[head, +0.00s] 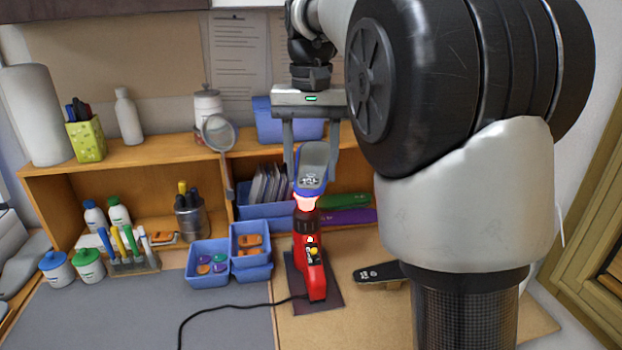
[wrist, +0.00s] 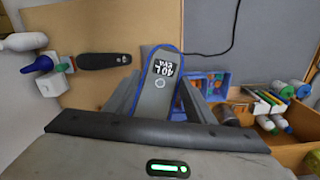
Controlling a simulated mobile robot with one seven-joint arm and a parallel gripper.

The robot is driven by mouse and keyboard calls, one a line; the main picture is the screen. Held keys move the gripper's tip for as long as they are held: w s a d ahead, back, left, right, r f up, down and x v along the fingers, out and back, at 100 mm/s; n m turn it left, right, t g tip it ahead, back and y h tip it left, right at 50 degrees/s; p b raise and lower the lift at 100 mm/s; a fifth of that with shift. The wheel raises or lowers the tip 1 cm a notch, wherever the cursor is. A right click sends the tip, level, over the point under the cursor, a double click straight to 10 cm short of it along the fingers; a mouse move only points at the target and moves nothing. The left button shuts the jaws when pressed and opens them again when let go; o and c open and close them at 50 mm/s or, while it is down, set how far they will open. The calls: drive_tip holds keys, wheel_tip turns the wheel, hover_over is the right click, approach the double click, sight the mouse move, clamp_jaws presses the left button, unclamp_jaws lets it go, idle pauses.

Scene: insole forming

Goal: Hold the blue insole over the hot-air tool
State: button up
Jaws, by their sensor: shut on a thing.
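The blue-edged insole (head: 313,164), grey on its face with dark print near the heel, is in my gripper (head: 310,160). My gripper points down and is shut on it between the two fingers. The insole also shows in the wrist view (wrist: 160,95), between the fingers. The red hot-air tool (head: 309,260) stands upright with its nozzle up, just beneath the insole in the head view. Its nozzle (head: 305,203) glows orange-white right below the insole's lower edge. In the wrist view the insole hides the tool.
A dark insole (head: 380,274) lies on the worktop right of the tool. Blue bins (head: 208,264) stand left of it, and a black cable (head: 230,306) runs left. My arm covers the right side.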

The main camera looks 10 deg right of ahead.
sight(303, 156)
drive_tip(key=w+p, duration=0.2)
drive_tip(key=w, duration=0.1)
drive_tip(key=w+p, duration=0.2)
drive_tip(key=w, duration=0.1)
drive_tip(key=w+p, duration=0.2)
drive_tip(key=w, duration=0.1)
drive_tip(key=shift+w+d+f, duration=0.1)
drive_tip(key=shift+w+f, duration=0.15)
drive_tip(key=shift+w, duration=0.1)
wheel_tip(303, 156, down, 5)
drive_tip(key=b, duration=0.2)
drive_tip(key=shift+b, duration=0.3)
drive_tip(key=shift+f+b, duration=0.3)
drive_tip(key=shift+f, duration=0.45)
drive_tip(key=s+r+p, duration=0.1)
drive_tip(key=r, duration=0.2)
drive_tip(key=s+r+p, duration=0.1)
drive_tip(key=s+r, duration=0.1)
drive_tip(key=r, duration=0.1)
drive_tip(key=s+r+p, duration=0.1)
drive_tip(key=s+r, duration=0.1)
drive_tip(key=r, duration=0.1)
